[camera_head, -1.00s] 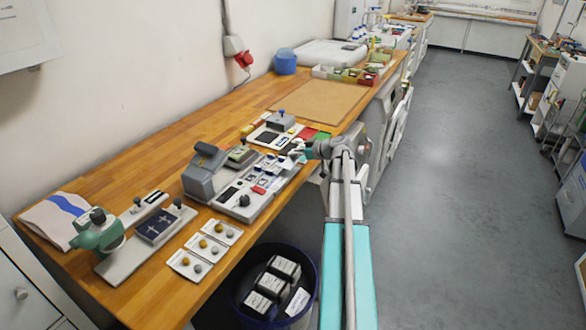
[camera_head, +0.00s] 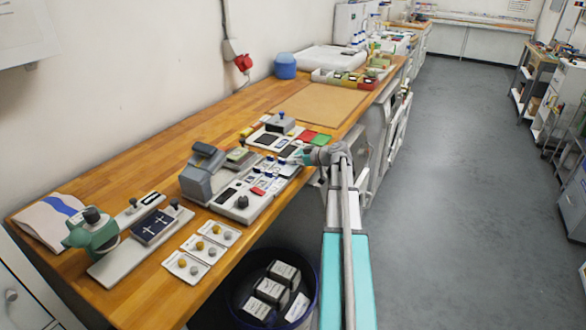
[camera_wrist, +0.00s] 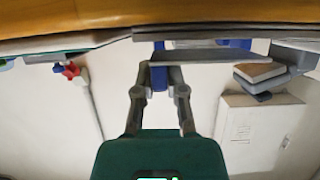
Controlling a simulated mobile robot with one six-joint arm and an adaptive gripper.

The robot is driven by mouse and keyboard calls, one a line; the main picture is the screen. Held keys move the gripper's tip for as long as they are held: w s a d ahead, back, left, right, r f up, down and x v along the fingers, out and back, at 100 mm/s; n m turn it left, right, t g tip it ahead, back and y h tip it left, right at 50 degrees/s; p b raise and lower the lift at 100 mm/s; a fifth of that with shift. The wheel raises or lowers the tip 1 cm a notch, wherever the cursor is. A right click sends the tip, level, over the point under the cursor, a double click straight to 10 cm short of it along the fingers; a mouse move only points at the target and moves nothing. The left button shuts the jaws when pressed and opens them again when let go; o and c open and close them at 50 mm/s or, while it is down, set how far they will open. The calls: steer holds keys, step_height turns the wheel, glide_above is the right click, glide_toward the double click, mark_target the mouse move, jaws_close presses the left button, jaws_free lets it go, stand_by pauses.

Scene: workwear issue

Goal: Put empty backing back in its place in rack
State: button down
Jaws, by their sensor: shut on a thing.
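My gripper (camera_head: 298,158) is over the right edge of the pale grey unit with small white, blue and red pieces (camera_head: 262,180) on the bench. In the wrist view the gripper's fingers (camera_wrist: 160,78) are shut on a narrow blue piece (camera_wrist: 160,76), which may be the empty backing. A flat grey slab (camera_wrist: 205,57) lies just beyond the fingertips; I cannot tell whether it touches them. In the head view the held piece is too small to make out. I cannot tell which slot of the rack is the backing's place.
A grey press-like device (camera_head: 202,172) stands left of the unit. Red and green pads (camera_head: 313,138) lie behind the gripper. A green-headed stand (camera_head: 92,230) and cards with round buttons (camera_head: 202,250) are at the near end. A dark bin (camera_head: 235,290) is below. The brown mat (camera_head: 320,103) is clear.

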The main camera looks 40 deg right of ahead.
steer(key=shift+f+b, duration=0.45)
steer(key=shift+f, duration=0.3)
steer(key=shift+f, duration=0.1)
steer(key=c, duration=0.7)
jaws_free()
steer(key=shift+r, duration=0.25)
steer(key=p+v, duration=0.4)
steer(key=v, duration=0.8)
steer(key=shift+p, duration=0.35)
steer(key=shift+a, duration=0.1)
